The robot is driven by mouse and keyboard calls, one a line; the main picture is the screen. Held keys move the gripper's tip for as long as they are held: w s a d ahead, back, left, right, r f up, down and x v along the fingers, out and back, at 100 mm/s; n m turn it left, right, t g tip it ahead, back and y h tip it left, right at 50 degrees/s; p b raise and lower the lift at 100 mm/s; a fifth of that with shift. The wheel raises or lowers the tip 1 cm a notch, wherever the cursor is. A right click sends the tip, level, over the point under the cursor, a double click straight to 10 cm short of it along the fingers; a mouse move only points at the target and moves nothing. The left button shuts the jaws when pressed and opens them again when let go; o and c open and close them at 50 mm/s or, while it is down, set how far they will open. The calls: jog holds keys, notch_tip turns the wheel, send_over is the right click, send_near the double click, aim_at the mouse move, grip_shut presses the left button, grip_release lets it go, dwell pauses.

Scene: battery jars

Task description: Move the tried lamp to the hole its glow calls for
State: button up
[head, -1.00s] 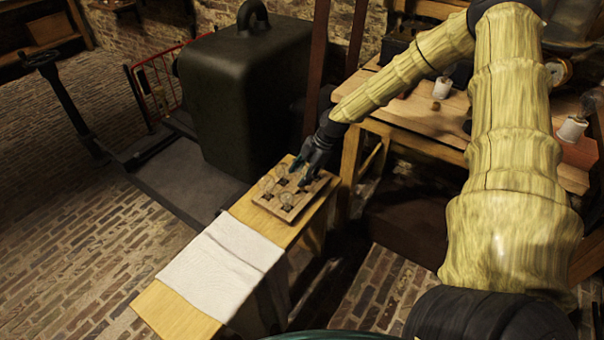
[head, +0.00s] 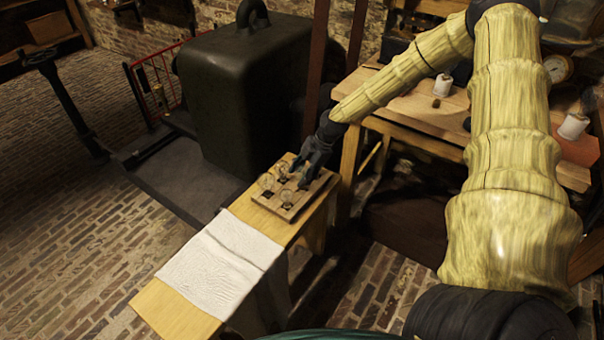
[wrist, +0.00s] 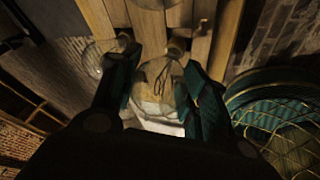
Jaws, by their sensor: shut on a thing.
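My gripper (head: 306,180) is at the wooden board with holes (head: 307,199), near its right back side. In the wrist view my gripper (wrist: 163,84) is shut on a clear glass lamp (wrist: 158,92), one finger on each side of it. A filament shows inside, and I see no clear glow. Whether the lamp's base sits in a hole is hidden. Other clear lamps (head: 266,182) stand on the board's left side. One more lamp (wrist: 93,60) shows left of the held one in the wrist view.
The board lies on a narrow wooden bench (head: 172,309) with a white cloth (head: 222,264) in front of it. A large dark green weight (head: 238,95) stands behind left. A workbench (head: 425,112) with a white jar (head: 442,86) stands behind right.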

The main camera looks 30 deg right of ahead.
jog(key=shift+f+b, duration=0.65)
jog(key=shift+f, duration=0.45)
dwell(0.6)
jog(key=o, duration=1.2)
jog(key=shift+r, duration=0.1)
jog(key=v, duration=1.2)
